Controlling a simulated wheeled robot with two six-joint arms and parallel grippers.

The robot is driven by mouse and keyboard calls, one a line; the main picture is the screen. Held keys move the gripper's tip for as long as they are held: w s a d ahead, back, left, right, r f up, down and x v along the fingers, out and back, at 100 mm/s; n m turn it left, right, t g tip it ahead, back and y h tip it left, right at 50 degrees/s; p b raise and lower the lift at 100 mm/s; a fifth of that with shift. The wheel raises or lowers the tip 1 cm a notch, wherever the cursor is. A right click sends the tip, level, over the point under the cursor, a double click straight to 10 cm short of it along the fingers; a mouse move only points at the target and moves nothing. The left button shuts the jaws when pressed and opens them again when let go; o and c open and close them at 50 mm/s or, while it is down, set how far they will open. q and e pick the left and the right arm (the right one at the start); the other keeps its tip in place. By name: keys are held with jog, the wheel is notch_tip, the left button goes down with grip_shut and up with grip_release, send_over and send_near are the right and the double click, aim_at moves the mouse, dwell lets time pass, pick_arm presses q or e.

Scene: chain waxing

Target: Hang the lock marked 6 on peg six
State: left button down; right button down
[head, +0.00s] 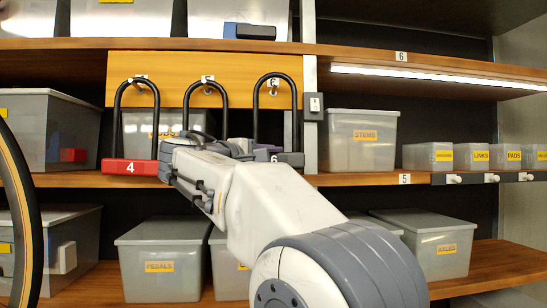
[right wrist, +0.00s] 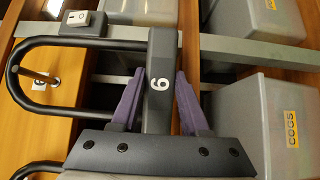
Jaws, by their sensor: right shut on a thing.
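The grey lock marked 6 (head: 291,160) has a black shackle and hangs upright at the right of the wooden peg board (head: 240,66). In the right wrist view the lock (right wrist: 162,50) shows its number, turned sideways. My right gripper (head: 268,151) is shut on the lock body, with purple fingers (right wrist: 161,80) on both sides of it. Peg six (head: 273,92) shows inside the shackle loop, below its top bend; the peg also shows in the right wrist view (right wrist: 50,81). I cannot tell whether the shackle rests on it. My left gripper is out of view.
A red lock marked 4 (head: 130,167) hangs at peg four (head: 139,88). A black shackle (head: 206,77) loops around peg five; its body is hidden behind my arm. A switch box (head: 313,106) sits on the post right of the board. A bin marked STEMS (head: 362,154) stands farther right.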

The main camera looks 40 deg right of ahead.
jog(key=shift+w+d+f+b, duration=0.35)
jog(key=shift+w+f+b, duration=0.25)
jog(key=shift+b, duration=0.1)
dwell(0.5)
jog(key=shift+c, duration=1.6)
grip_release()
jog(key=shift+f, duration=0.25)
jog(key=b+v, duration=0.3)
jog(key=v, duration=0.7)
jog(key=shift+a, duration=0.25)
